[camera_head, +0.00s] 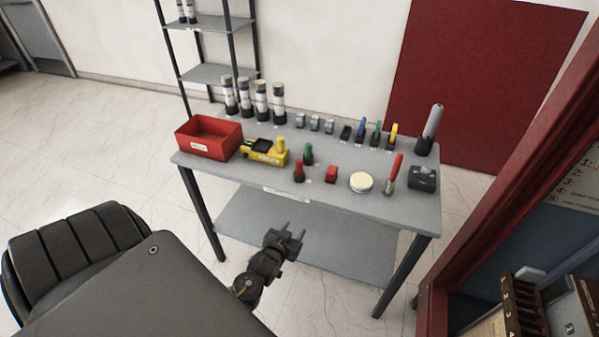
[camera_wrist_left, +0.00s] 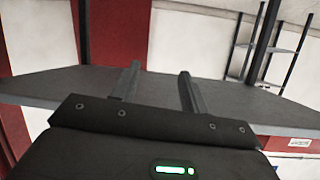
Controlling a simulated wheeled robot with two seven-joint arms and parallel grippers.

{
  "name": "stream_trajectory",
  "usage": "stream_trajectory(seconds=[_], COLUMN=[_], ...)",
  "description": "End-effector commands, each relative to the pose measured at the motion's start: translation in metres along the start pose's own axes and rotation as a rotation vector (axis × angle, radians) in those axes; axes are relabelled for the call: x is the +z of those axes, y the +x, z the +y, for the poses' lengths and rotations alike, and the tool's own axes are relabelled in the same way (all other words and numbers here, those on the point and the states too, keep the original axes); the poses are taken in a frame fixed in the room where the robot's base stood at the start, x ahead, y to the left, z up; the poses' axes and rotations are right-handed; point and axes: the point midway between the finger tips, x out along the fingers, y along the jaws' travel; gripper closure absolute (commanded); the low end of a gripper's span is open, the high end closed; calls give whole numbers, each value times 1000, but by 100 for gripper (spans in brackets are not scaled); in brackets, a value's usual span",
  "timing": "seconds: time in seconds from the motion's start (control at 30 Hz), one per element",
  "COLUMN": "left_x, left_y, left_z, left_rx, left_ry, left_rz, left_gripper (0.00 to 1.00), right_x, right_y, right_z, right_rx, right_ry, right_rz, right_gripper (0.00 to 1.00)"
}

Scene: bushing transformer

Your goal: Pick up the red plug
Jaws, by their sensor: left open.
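A small upright red plug (camera_head: 299,171) stands near the front edge of the grey table (camera_head: 215,168), just in front of a similar green one (camera_head: 308,154). A squat red block (camera_head: 331,174) sits to its right; I cannot tell for sure which of the two is the task's red plug. My left gripper (camera_head: 295,229) is open and empty, in front of the table, apart from both red pieces. Its two spread fingers (camera_wrist_left: 160,72) show in the left wrist view against a grey surface; no plug is visible there. My right gripper is not in view.
A red bin (camera_head: 207,150) and a yellow tool (camera_head: 266,157) stand left on the table. A round white-topped tin (camera_head: 361,183), a red-handled tool (camera_head: 393,174) and a dark box (camera_head: 422,178) stand right. Several cylinders line the back. A lower shelf (camera_head: 300,235) lies under the tabletop.

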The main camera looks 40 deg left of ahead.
Motion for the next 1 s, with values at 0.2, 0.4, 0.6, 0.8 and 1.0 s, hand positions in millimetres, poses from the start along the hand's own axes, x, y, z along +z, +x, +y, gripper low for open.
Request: stream_trajectory(seconds=[0.2, 0.4, 0.6, 0.8, 1.0], left_x=[-131, -166, -173, -183, -186], left_y=[-19, -31, -19, 10, 21], left_z=[-32, -42, -44, -47, -48], left_rx=[-65, -83, -83, -82, -82], left_ry=[-88, -113, -112, -112, -112], left_rz=[275, 351, 354, 352, 351], left_gripper=[55, 55, 55, 55, 55], right_x=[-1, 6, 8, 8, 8], right_y=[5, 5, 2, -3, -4], right_z=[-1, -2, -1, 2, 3], right_rx=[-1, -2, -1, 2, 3], right_ry=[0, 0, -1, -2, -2], right_rz=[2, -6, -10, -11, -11], right_gripper=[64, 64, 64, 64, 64])
